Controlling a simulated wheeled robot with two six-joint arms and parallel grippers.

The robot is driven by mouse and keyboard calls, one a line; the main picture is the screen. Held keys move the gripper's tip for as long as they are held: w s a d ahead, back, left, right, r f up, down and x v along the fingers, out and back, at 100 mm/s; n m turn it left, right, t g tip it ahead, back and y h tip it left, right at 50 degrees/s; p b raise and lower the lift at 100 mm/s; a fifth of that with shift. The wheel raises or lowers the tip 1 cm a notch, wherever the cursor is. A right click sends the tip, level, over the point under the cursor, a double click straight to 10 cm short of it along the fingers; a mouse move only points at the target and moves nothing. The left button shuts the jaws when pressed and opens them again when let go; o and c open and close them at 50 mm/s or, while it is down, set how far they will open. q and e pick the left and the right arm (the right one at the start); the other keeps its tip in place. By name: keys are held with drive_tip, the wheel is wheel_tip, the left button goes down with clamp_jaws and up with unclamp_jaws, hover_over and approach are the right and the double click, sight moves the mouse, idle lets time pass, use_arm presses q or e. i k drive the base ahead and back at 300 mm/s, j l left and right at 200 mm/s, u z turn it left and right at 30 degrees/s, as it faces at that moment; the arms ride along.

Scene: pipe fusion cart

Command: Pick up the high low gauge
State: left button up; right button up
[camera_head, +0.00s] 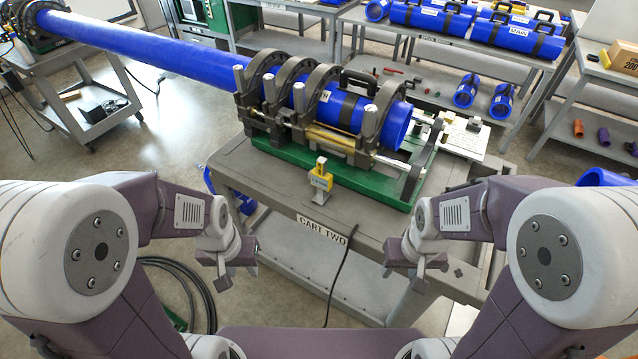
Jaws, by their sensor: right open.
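I cannot pick out the high low gauge for certain. Several small metal and dark parts lie on a white board (483,147) at the cart's right end. My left gripper (238,274) hangs in front of the cart, left of the yellow piece; its jaw gap is unclear. My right gripper (416,268) is open and empty in front of the cart's right half, apart from the white board.
A fusion machine with dark clamp rings (322,84) holds a long blue pipe (150,50) on a green base (330,178) on the cart (270,190). A black cable hangs down the cart front. Shelves with blue pipe pieces (515,32) stand behind.

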sight(320, 177)
drive_tip(key=i+j+z, duration=0.15)
drive_tip(key=j+z, duration=0.25)
drive_tip(key=j, duration=0.15)
drive_tip(key=i+j+z, duration=0.1)
drive_tip(key=j+z, duration=0.3)
drive_tip(key=j, duration=0.15)
drive_tip(key=j+z, duration=0.4)
drive_tip(key=j, duration=0.2)
drive_tip(key=j+z, duration=0.4)
drive_tip(key=j, duration=0.2)
